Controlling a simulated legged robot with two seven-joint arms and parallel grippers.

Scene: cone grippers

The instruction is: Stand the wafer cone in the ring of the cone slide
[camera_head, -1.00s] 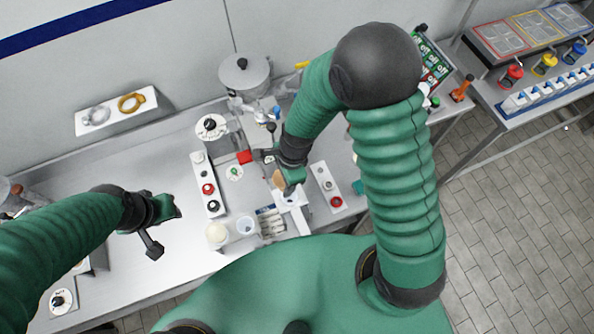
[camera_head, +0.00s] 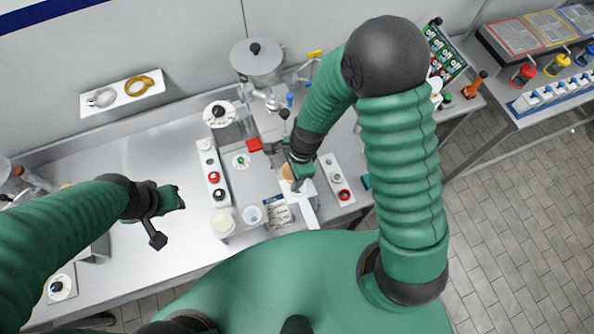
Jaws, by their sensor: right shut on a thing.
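The tan wafer cone (camera_head: 286,173) shows only in part, just below and left of my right gripper's finger. My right gripper (camera_head: 289,164) is shut on it. The cone slide (camera_head: 309,211) is a white piece at the counter's front edge, directly below the cone in the picture. Its ring is hidden or too small to make out, so I cannot tell whether the cone is inside it or above it. My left gripper (camera_head: 165,218) is open and empty over the bare left part of the counter.
A white strip with knobs (camera_head: 213,175) stands left of the cone, and another strip with a red button (camera_head: 344,195) stands right. A lidded metal pot (camera_head: 256,62) stands behind.

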